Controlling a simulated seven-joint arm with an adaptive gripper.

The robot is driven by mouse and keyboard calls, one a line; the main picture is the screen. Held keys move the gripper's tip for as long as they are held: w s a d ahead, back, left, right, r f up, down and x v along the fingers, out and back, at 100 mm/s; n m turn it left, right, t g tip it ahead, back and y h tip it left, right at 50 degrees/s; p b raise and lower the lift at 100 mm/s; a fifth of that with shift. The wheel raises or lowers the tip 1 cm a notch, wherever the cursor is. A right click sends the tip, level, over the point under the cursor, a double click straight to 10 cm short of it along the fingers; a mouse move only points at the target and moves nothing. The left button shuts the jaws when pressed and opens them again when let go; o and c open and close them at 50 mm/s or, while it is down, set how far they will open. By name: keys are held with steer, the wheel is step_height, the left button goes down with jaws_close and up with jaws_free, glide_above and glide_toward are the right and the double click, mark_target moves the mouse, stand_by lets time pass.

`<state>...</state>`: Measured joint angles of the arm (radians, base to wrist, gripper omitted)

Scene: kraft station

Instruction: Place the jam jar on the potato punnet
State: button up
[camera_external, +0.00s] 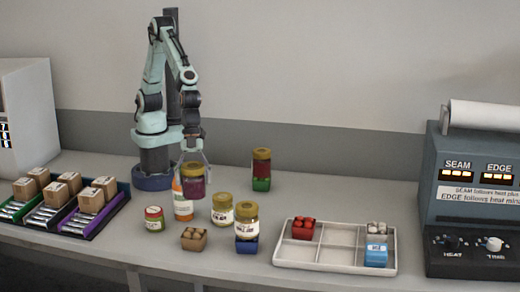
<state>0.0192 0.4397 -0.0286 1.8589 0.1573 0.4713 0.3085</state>
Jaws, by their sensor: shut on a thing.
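My gripper (193,168) is shut on the jam jar (193,186), a dark red-purple jar with a gold lid. The jar is upright and appears held above the counter, in front of my arm's base. The potato punnet (194,240), a small brown tray of round tan potatoes, sits on the counter below and nearer the camera. Nothing rests on the punnet. The jar and the punnet are apart.
An orange bottle (182,205) stands close behind the jam jar's left side. A sectioned white tray (335,262) lies right.

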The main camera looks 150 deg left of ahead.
mark_target(191, 200)
steer(key=f, duration=0.3)
steer(key=d+f, duration=0.1)
steer(key=f, duration=0.1)
steer(key=shift+s+f, duration=0.1)
steer(key=shift+f, duration=2.4)
steer(key=o, duration=1.2)
steer(key=shift+f, duration=0.15)
